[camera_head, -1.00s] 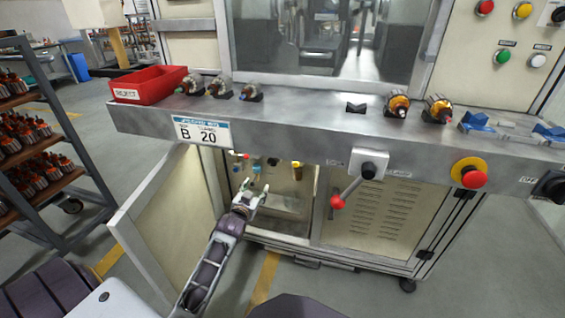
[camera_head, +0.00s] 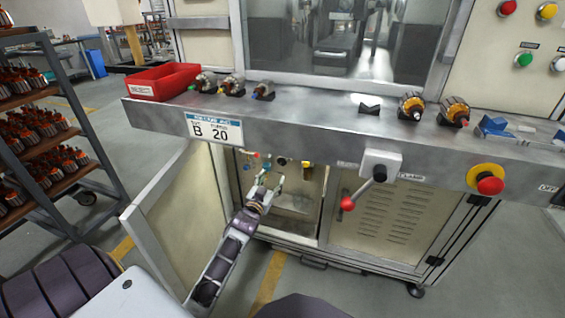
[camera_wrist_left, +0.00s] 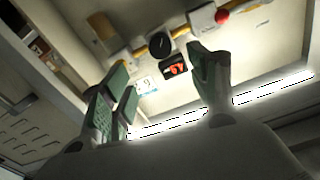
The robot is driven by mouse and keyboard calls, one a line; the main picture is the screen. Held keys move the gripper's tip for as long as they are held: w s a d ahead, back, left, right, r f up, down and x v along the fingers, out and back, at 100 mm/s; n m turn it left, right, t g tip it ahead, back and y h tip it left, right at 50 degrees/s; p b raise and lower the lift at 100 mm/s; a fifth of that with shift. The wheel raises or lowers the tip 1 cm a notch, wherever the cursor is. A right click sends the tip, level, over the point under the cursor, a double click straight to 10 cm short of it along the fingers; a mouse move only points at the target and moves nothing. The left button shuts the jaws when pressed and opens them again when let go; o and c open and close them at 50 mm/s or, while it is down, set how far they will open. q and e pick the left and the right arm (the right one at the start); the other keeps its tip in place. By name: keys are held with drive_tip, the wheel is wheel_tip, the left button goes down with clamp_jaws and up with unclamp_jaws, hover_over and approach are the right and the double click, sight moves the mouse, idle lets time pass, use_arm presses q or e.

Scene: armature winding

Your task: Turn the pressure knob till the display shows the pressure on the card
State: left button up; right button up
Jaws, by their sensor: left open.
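The card (camera_head: 214,130) on the bench front reads B and 20. Below it, my left gripper (camera_head: 271,182) is at the open cabinet, just below the small fittings inside. In the left wrist view, the open, empty fingers (camera_wrist_left: 165,82) stand wide apart. Beyond them is a black round part with a light mark (camera_wrist_left: 160,43), which looks like the pressure knob. Just below it is a small dark display (camera_wrist_left: 174,67) with red digits, too small to read. The fingers look clear of both. My right gripper is not in view.
The open cabinet door (camera_head: 172,215) stands left of my left arm. A lever with a red ball (camera_head: 347,203) hangs right of the opening. A yellow pipe (camera_wrist_left: 140,52) and a red knob (camera_wrist_left: 222,17) are near the display. A red bin (camera_head: 160,80) sits on the bench.

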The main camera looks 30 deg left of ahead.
use_arm(q)
drive_tip(key=shift+w, duration=0.2)
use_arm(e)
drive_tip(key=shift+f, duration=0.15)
use_arm(q)
drive_tip(key=b, duration=0.2)
approach(282, 162)
drive_tip(key=shift+d+x, duration=0.2)
drive_tip(key=shift+x, duration=1.85)
drive_tip(key=shift+b+x, duration=0.7)
drive_tip(key=shift+x, duration=0.95)
drive_tip(key=shift+a+b+x, duration=0.2)
drive_tip(key=shift+b+x, duration=0.25)
drive_tip(key=shift+x, duration=0.75)
drive_tip(key=shift+w+a, duration=0.15)
drive_tip(key=shift+w, duration=0.35)
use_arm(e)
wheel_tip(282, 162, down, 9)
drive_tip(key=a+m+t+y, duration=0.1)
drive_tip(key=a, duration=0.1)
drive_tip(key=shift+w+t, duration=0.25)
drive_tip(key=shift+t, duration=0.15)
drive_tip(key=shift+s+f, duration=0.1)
